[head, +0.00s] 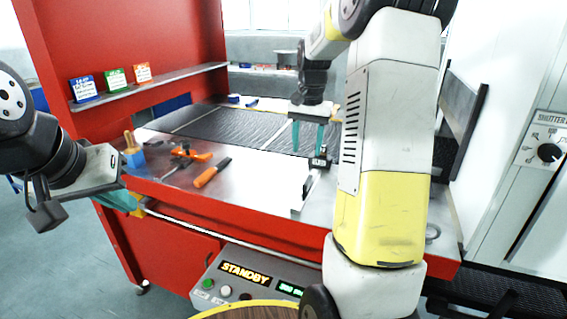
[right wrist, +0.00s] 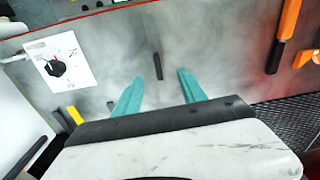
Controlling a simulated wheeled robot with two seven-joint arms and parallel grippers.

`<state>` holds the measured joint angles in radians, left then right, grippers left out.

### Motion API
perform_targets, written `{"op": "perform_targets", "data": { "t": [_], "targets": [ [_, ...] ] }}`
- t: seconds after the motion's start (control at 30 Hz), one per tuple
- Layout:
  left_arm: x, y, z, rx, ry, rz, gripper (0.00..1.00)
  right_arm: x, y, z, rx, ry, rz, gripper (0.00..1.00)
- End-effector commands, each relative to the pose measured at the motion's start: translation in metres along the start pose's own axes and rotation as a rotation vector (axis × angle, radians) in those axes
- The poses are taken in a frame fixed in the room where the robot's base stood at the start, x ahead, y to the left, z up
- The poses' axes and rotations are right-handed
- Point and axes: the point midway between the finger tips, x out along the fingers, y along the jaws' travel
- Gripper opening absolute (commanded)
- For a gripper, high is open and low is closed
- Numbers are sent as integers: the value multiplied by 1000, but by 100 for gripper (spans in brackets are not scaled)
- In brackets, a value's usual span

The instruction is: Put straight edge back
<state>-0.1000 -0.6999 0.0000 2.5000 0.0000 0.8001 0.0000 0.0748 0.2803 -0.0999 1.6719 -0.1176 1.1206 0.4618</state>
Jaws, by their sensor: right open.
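A pale, narrow bar that looks like the straight edge (head: 305,192) lies on the grey bench top near the front edge, with a dark block (head: 320,161) at its far end. My right gripper (head: 308,148) hangs above the bench near that block, its teal fingers apart. In the right wrist view, my right gripper (right wrist: 157,84) is open and empty, and a thin dark strip (right wrist: 157,66) lies on the metal beyond and between the fingertips. My left gripper (head: 122,199) is low at the left beside the bench; its jaws are not clear.
An orange-handled scraper (head: 212,172) and an orange clamp-like tool (head: 187,156) lie left of the bar. A blue pot with a brush (head: 134,158) stands near the left post. A shelf (head: 160,82) holds colored cards. Dark mesh belt (head: 235,128) lies behind.

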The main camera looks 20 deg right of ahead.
Motion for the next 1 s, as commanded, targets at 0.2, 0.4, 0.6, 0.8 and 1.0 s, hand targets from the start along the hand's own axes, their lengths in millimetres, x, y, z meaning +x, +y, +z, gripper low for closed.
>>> {"op": "perform_targets", "data": {
  "t": [0.2,0.4,0.6,0.8,1.0],
  "targets": [
    [0,0,0,0,0,0,0,-54,-2,74,-173,106,-113,49],
    [0,0,0,0,0,0,0,-80,4,149,-342,216,-202,49],
    [0,0,0,0,0,0,0,-84,15,217,-501,334,-269,49],
    [0,0,0,0,0,0,0,-76,24,258,-602,415,-303,49],
    [0,0,0,0,0,0,0,-72,26,268,-631,437,-311,49]
  ]
}}
